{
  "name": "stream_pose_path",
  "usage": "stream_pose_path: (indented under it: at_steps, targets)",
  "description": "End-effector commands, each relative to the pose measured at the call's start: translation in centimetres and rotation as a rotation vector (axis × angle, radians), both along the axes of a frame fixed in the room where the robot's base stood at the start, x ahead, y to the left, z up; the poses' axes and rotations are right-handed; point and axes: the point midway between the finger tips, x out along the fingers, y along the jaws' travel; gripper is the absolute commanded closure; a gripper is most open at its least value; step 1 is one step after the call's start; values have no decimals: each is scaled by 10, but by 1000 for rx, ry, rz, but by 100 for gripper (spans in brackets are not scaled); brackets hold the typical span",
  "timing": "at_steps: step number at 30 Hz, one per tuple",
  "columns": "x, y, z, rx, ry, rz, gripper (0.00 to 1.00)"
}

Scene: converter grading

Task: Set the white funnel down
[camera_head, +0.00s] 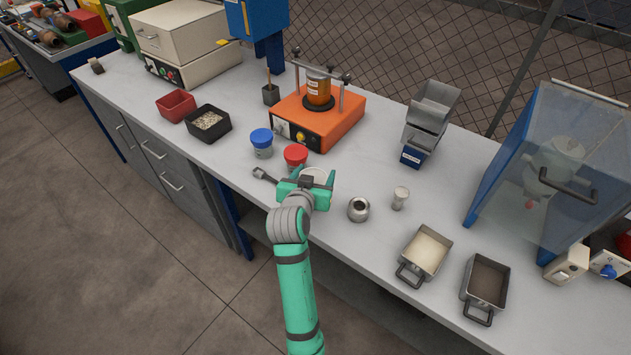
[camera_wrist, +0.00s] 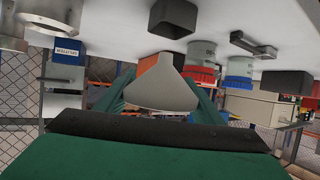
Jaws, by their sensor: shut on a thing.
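My gripper (camera_head: 314,177) is over the front part of the light grey bench (camera_head: 375,255), shut on the white funnel (camera_head: 319,173). Only part of the funnel's pale rim shows between the green fingers in the head view. In the wrist view, which shows the bench upside down, the funnel (camera_wrist: 163,88) sits between the green fingers. Its wide mouth faces away from the bench and its narrow end points toward it. The spout's tip is hidden, and I cannot tell how far it is from the bench top.
A red-lidded jar (camera_head: 295,155) and a blue-lidded jar (camera_head: 261,143) stand just behind and left of my gripper. A dark scoop (camera_head: 264,175) lies left. A metal pot (camera_head: 358,209) and small cup (camera_head: 400,198) stand right. An orange shaker (camera_head: 330,125) stands behind.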

Motion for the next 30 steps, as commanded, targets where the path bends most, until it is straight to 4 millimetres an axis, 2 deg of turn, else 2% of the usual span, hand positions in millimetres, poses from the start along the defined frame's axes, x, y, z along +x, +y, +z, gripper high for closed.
stream_pose_path:
  at_steps: [7,12,15,30]
  targets:
    - [10,-1,-12,-1,0,2,59]
    - [10,-1,-36,0,2,0,59]
    - [10,-1,-43,-1,1,0,59]
    - [11,-1,-49,-1,-1,1,59]
